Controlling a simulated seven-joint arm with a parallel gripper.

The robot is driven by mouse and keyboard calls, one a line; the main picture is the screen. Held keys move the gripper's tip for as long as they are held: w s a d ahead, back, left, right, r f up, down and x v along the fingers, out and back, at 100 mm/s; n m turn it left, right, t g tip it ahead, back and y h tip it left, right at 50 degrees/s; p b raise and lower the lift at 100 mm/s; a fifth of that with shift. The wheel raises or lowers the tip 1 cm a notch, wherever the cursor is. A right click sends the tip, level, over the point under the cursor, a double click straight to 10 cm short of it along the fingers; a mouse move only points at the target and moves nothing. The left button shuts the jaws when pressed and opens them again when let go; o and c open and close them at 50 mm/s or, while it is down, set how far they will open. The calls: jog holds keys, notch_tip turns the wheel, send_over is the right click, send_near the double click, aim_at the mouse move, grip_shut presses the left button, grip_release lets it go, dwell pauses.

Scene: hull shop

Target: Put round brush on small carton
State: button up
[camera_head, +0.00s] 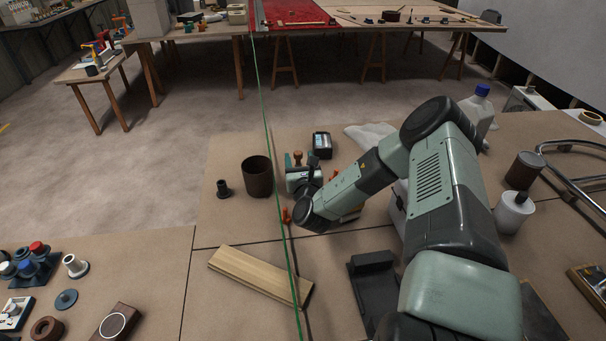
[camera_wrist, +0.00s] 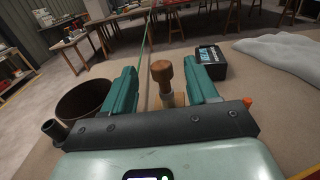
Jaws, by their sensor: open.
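The round brush, as I take it, shows in the wrist view as an upright wooden knob handle (camera_wrist: 162,72) with a grey collar. In the head view its brown top (camera_head: 297,157) shows beside my gripper. My gripper (camera_head: 302,164) is open, its teal fingers to either side of the handle, with gaps visible in the wrist view (camera_wrist: 160,80). The brush's lower end is mostly hidden by the gripper body. A small dark box with a pale label (camera_head: 322,145), perhaps the small carton, stands just beyond and right of the gripper; it also shows in the wrist view (camera_wrist: 211,62).
A dark brown cup (camera_head: 258,177) stands left of the gripper, with a small black piece (camera_head: 223,189) beside it. A white cloth (camera_head: 369,134) lies right of the box. A wooden plank (camera_head: 258,275) lies nearer. A green line crosses the view close by.

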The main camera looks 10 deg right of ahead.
jog(key=s, duration=0.8)
jog(key=shift+s, duration=0.25)
